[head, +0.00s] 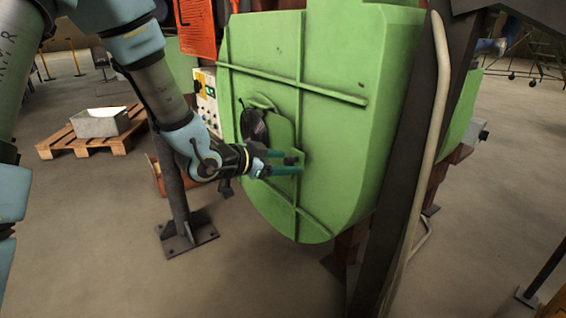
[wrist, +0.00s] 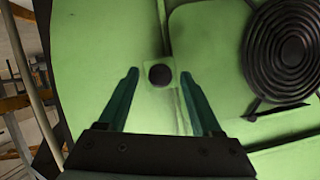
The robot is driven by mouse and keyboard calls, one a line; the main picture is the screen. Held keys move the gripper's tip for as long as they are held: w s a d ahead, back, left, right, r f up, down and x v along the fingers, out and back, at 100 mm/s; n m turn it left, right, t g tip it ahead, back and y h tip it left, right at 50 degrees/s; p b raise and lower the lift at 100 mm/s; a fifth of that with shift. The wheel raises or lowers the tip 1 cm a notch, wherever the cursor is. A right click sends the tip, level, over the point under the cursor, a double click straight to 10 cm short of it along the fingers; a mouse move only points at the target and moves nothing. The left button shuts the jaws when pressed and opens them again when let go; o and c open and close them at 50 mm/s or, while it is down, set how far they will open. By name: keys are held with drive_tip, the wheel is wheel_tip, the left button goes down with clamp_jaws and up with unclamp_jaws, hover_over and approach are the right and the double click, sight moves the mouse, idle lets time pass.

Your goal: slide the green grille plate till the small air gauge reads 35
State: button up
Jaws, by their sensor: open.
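The green grille plate (head: 284,130) is a rounded flat plate on the front of the big green furnace body. It also shows in the wrist view (wrist: 205,38), beside a round black grille of concentric rings (wrist: 290,48). A dark round knob on a small green tab (wrist: 160,75) sits at the plate's near edge. My gripper (head: 286,161) is in front of the plate. In the wrist view my gripper (wrist: 159,73) is open, with one teal finger on each side of the knob. I cannot tell whether they touch it. I cannot make out the small air gauge.
A control panel with buttons (head: 206,98) stands left of the furnace. A dark slanted post with a pale hose (head: 428,150) is at the right. A grey box (head: 100,122) rests on a wooden pallet (head: 70,145) at the left. Floor below is clear.

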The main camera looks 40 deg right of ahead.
drive_tip(key=p+v, duration=0.1)
drive_tip(key=v, duration=0.9)
drive_tip(key=shift+a, duration=0.35)
drive_tip(key=shift+r, duration=0.1)
drive_tip(key=w+a+f+n+t+y, duration=0.25)
drive_tip(key=w+a+n+y, duration=0.35)
drive_tip(key=a, duration=0.5)
drive_tip(key=w+a+f+n+t+y, duration=0.1)
drive_tip(key=w+a+n+t+y, duration=0.25)
drive_tip(key=w+a, duration=0.5)
drive_tip(key=s+a+n+g+y, duration=0.2)
drive_tip(key=s+a+n, duration=0.3)
drive_tip(key=a, duration=0.4)
drive_tip(key=s+a+n+g+y, duration=0.25)
drive_tip(key=s+a+n, duration=0.2)
drive_tip(key=a, duration=0.45)
drive_tip(key=w+p+v, duration=0.2)
drive_tip(key=p+v, duration=0.9)
drive_tip(key=w+r+p+v, duration=0.1)
drive_tip(key=w+p+v, duration=0.1)
drive_tip(key=p+v, duration=0.9)
drive_tip(key=shift+a+g+h, duration=0.3)
drive_tip(key=shift+a+g, duration=0.05)
drive_tip(key=shift+a, duration=0.2)
drive_tip(key=shift+f, duration=0.1)
